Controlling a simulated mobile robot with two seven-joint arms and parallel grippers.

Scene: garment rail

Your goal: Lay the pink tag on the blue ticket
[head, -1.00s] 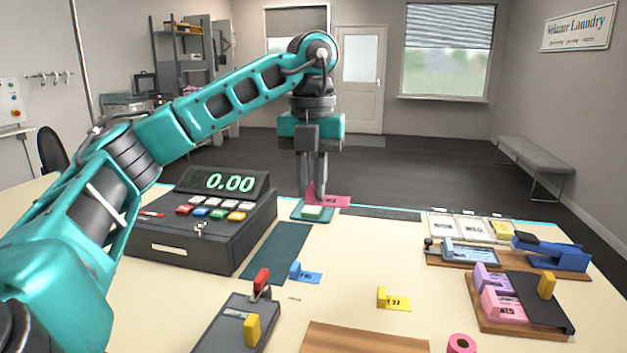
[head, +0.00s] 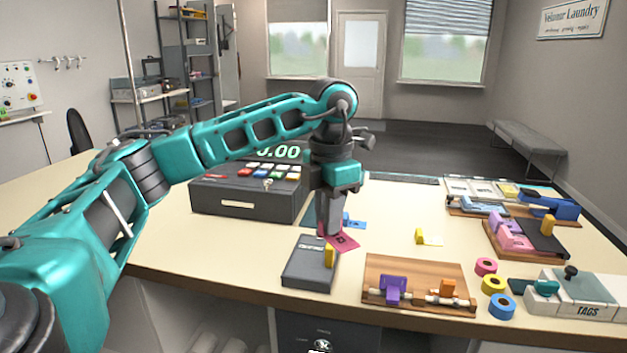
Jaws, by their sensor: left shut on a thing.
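My left gripper (head: 330,232) points down near the middle of the counter, shut on the pink tag (head: 346,242). The flat tag sticks out to the right of the fingertips and bears a dark mark. The blue ticket (head: 357,224), with a small blue block at its left end, lies just behind the tag and to the right of the fingers. The gripper partly covers that area. I cannot tell how high the tag is above the counter. My right gripper is not in view.
A grey box with a yellow block (head: 329,256) stands close in front of the gripper. The cash register (head: 245,200) is behind to the left. A yellow ticket (head: 432,240) lies to the right. A wooden board (head: 415,270) is at the front edge. Tape rolls stand at right.

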